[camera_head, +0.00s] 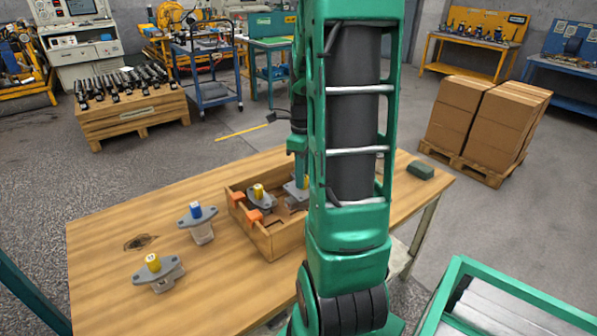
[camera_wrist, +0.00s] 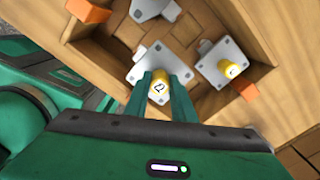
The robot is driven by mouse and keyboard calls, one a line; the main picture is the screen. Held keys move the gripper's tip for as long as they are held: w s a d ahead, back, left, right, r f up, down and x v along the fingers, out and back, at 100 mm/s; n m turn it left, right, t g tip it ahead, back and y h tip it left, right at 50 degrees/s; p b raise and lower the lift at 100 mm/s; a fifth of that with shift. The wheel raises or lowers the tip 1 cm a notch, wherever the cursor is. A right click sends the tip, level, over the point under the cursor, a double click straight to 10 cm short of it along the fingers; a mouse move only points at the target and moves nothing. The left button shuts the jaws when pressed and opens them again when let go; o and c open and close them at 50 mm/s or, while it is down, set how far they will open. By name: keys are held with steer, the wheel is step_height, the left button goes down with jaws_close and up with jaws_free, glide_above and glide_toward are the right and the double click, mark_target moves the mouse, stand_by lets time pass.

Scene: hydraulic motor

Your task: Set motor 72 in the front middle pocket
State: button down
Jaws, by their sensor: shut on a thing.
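In the wrist view my gripper (camera_wrist: 160,92) is shut on the yellow cap of a grey motor (camera_wrist: 145,70), over the wooden crate. A "2" shows on the cap; the rest of its label is unclear. I cannot tell whether the motor rests in a pocket or hangs above it. The crate (camera_head: 279,243) stands on the table, with its right part hidden by my arm. A second yellow-capped motor (camera_wrist: 220,57) sits in the crate to the right, and another (camera_wrist: 148,8) is cut by the top edge.
On the wooden table (camera_head: 110,225) stand a blue-capped motor (camera_head: 201,228) and a yellow-capped motor (camera_head: 158,273), left of the crate. Orange clips (camera_head: 254,216) sit on the crate rim. A dark green block (camera_head: 420,170) lies at the table's right end.

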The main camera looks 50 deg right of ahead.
steer(key=shift+f, duration=2.05)
steer(key=shift+f, duration=0.6)
steer(key=c, duration=1.4)
jaws_free()
step_height(320, 180, up, 10)
steer(key=shift+w+r, duration=0.1)
steer(key=shift+r, duration=0.3)
